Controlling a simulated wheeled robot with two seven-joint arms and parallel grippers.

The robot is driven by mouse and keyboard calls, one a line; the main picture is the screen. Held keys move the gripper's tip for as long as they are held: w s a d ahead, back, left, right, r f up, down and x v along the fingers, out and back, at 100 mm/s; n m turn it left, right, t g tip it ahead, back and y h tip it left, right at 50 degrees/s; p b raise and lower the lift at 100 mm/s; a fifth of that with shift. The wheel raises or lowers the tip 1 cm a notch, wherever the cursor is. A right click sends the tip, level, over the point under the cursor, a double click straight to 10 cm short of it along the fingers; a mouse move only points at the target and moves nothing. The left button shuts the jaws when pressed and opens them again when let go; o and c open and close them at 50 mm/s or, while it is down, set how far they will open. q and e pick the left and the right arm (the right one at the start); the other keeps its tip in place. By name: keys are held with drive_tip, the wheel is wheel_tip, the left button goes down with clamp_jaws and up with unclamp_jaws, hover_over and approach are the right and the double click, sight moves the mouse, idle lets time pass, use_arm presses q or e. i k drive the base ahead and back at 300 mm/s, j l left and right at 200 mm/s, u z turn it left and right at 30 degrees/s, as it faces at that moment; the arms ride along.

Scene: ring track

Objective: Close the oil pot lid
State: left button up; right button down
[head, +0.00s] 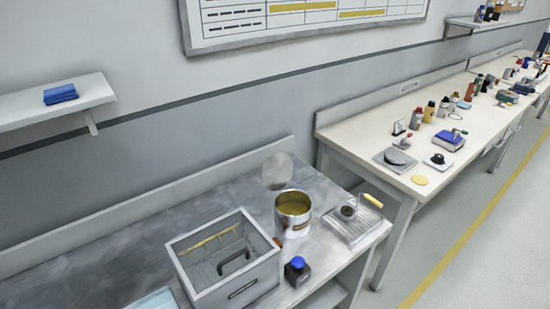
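The oil pot (293,221) is an open metal can on the grey metal bench, with yellowish oil visible inside. Its lid (278,171) appears as a round grey disc, standing up behind and slightly left of the pot's rim, so the pot's mouth is uncovered. I cannot tell how the lid joins the pot. Neither of my grippers shows in the head view.
A grey open-topped box (240,290) with a dark handle inside stands left of the pot. A small dark bottle with a blue cap (297,272) is in front. A metal tray (353,231) lies to the right. The bench behind the box is clear.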

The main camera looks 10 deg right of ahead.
sight(277, 172)
drive_tip(key=i+l+u, duration=0.2)
drive_tip(key=l+u, duration=0.15)
drive_tip(key=l, duration=0.8)
drive_tip(key=l+u, duration=0.4)
drive_tip(key=l, duration=0.75)
drive_tip(key=i, duration=0.05)
